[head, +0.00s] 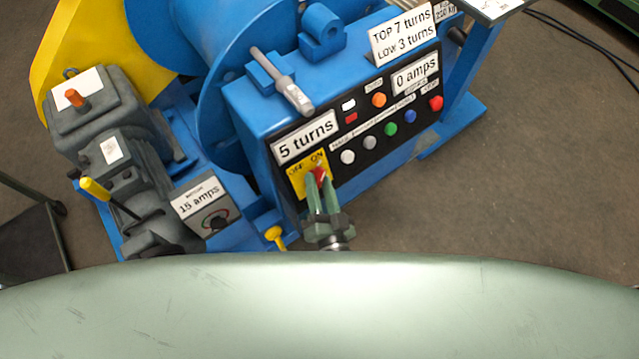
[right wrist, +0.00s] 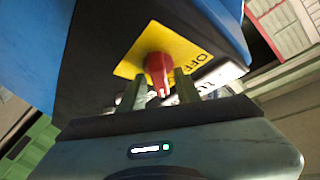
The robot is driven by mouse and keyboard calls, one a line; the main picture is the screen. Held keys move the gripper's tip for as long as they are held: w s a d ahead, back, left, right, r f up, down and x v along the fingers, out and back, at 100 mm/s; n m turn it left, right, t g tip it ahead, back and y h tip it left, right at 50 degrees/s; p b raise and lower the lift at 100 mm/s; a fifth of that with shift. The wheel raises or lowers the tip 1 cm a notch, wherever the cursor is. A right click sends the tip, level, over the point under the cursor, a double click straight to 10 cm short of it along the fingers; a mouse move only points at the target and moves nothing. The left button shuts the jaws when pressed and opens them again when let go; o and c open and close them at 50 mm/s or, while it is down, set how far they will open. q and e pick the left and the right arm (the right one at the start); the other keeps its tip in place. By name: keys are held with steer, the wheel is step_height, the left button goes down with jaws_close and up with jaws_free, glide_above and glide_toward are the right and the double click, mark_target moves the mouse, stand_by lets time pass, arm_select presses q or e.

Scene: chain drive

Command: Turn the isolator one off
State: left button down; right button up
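The isolator is a red rotary knob (head: 319,174) on a yellow plate (head: 297,184) marked OFF and ON, at the lower left of the black control panel. My right gripper (head: 318,178) is at the knob, its two fingers on either side of it and partly hiding it. In the right wrist view, the red knob (right wrist: 157,68) sits between the fingertips of my right gripper (right wrist: 159,86), with small gaps visible, so the fingers look open around it. A white mark shows on the knob's lower end there. Which label it points to is unclear. My left gripper is out of view.
The panel's row of coloured buttons (head: 391,129) lies right of the isolator. A "5 turns" sign (head: 305,137) is just above it. A yellow-headed peg (head: 275,235) and a grey box with a dial (head: 214,217) stand to the left.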

jaws_close()
steer(key=shift+f+n, duration=0.1)
steer(key=shift+n, duration=0.2)
steer(key=n+y, duration=0.1)
steer(key=n, duration=0.1)
steer(key=n+y+b, duration=0.1)
steer(key=n+y, duration=0.1)
steer(key=shift+d+f+n, duration=0.1)
steer(key=shift+d+n, duration=0.05)
steer(key=shift+n, duration=0.15)
steer(key=n+y, duration=0.2)
steer(key=n, duration=0.1)
steer(key=n+g+y+b, duration=0.1)
steer(key=n+y, duration=0.1)
steer(key=n, duration=0.1)
steer(key=shift+d+n+y, duration=0.1)
steer(key=shift+n+y, duration=0.2)
steer(key=n+g+y, duration=0.1)
steer(key=n, duration=0.2)
steer(key=n+g+y, duration=0.2)
steer(key=n, duration=0.1)
steer(key=shift+w+d+n+g, duration=0.1)
steer(key=shift+w+n+g, duration=0.05)
steer(key=shift+n+g, duration=0.2)
steer(key=n+g, duration=0.2)
steer(key=n, duration=0.1)
steer(key=n+g+y+p, duration=0.1)
steer(key=n, duration=0.2)
steer(key=shift+n+g, duration=0.25)
steer(key=shift+g, duration=0.1)
